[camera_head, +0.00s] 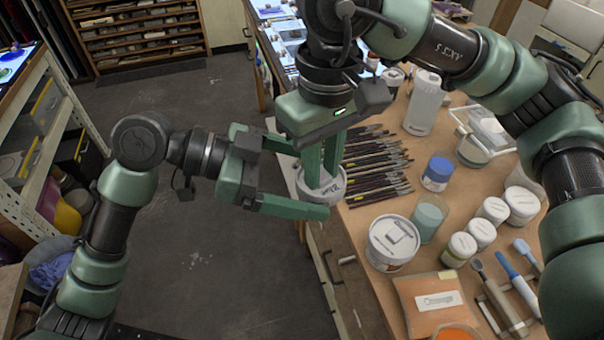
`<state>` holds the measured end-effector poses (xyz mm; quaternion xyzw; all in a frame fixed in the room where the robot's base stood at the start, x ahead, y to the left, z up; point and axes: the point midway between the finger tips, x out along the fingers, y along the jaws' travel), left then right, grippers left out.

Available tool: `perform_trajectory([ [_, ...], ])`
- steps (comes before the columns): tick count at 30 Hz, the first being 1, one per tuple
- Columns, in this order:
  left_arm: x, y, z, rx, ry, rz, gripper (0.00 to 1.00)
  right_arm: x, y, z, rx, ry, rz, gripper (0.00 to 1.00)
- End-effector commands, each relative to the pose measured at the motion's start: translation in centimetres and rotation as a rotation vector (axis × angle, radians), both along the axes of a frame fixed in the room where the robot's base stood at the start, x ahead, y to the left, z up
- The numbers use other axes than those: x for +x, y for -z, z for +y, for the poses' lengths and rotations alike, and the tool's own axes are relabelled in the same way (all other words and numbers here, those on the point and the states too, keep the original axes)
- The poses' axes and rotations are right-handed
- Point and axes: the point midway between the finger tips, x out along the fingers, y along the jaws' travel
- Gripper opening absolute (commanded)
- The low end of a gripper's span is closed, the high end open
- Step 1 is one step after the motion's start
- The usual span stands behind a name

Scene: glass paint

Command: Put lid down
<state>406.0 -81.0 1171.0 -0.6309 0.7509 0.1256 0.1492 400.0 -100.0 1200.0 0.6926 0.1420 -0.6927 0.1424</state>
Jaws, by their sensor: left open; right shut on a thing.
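My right gripper (324,178) points down near the table's left edge, its two fingers shut on a round pale lid-like piece (326,193) with dark lettering. My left gripper (311,184) reaches in from the left and is open. Its fingers lie on either side of the round piece, one behind and one in front. I cannot tell whether they touch it. Whether a jar stands under the piece is hidden by the fingers.
Many brushes (376,168) lie in a row just right of the grippers. A large white tub (393,242), a blue-lidded jar (437,173), a teal jar (429,217) and several white-lidded jars (481,233) crowd the wooden table (362,222). Open floor (235,270) is at left.

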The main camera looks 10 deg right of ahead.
Motion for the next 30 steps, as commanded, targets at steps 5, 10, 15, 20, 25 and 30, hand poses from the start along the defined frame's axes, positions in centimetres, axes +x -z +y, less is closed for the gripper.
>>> perform_trajectory([
  [5,0.0,0.0,0.0,0.0,-0.001,0.0,0.51,0.0,0.0,0.0,0.0,-0.001,0.0,0.0],
  [10,0.1,0.0,0.0,0.0,-0.003,-0.001,0.28,0.0,0.0,0.0,0.001,-0.001,0.001,0.37],
  [15,0.1,0.0,0.0,-0.001,-0.003,-0.001,0.28,0.0,0.0,0.1,0.001,-0.002,0.002,0.46],
  [20,0.1,-0.1,0.0,-0.001,-0.002,-0.001,0.28,0.0,-0.3,0.1,0.002,-0.001,0.0,0.46],
  [25,0.1,0.0,0.0,0.001,-0.002,0.0,0.28,0.0,-2.6,0.1,0.005,-0.001,-0.003,0.46],
  [30,0.1,0.0,0.0,0.001,-0.001,-0.001,0.28,0.1,-6.4,0.0,0.001,0.001,-0.007,0.46],
])
